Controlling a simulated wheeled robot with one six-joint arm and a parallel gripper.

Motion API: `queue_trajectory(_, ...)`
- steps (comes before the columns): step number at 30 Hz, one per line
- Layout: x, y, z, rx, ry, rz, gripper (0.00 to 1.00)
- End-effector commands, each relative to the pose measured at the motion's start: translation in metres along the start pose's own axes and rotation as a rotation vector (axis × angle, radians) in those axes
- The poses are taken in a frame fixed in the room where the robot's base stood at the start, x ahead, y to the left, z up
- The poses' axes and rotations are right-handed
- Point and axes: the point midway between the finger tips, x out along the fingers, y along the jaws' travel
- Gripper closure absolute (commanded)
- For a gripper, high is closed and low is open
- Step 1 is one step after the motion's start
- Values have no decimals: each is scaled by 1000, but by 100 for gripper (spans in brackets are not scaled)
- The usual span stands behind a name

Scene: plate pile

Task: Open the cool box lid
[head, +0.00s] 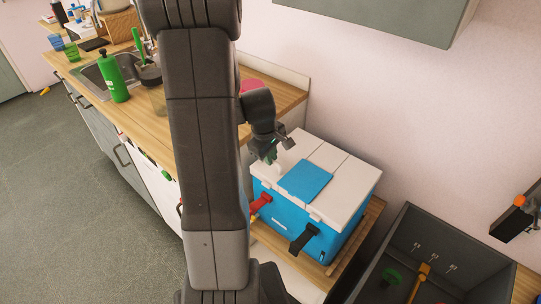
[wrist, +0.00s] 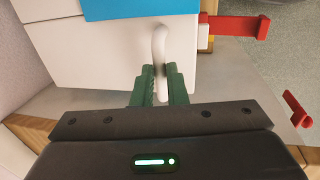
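The cool box (head: 290,222) has a blue body and a white lid (head: 345,177) with a blue panel on top. The lid lies flat and closed on the body. A white loop handle (wrist: 159,45) stands out from the lid's side in the wrist view. My gripper (head: 272,158) is at the lid's left edge. In the wrist view its green fingers (wrist: 161,82) are shut on the handle, one on each side with no clear gap. A red latch (head: 260,205) and a black latch (head: 303,238) stick outward from the box's front; the red one also shows in the wrist view (wrist: 235,27).
The box stands on a low wooden surface (head: 374,215) beside the wall. A dark open crate (head: 440,240) with tools is to the right. A wooden counter (head: 135,122) with a green bottle (head: 113,78) and a sink is to the left. Open floor lies further left.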

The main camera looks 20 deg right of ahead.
Motion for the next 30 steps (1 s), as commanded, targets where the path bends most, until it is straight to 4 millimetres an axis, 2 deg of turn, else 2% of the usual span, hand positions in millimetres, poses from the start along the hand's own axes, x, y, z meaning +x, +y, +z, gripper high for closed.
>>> queue_trajectory(10, -3, 1, 0, 1, 0, 0, 100)
queue_trajectory(17, -22, 15, 0, 1, 1, 2, 100)
queue_trajectory(23, -50, 40, -1, 3, 3, 5, 100)
queue_trajectory(30, -78, 82, 0, 3, 3, 8, 100)
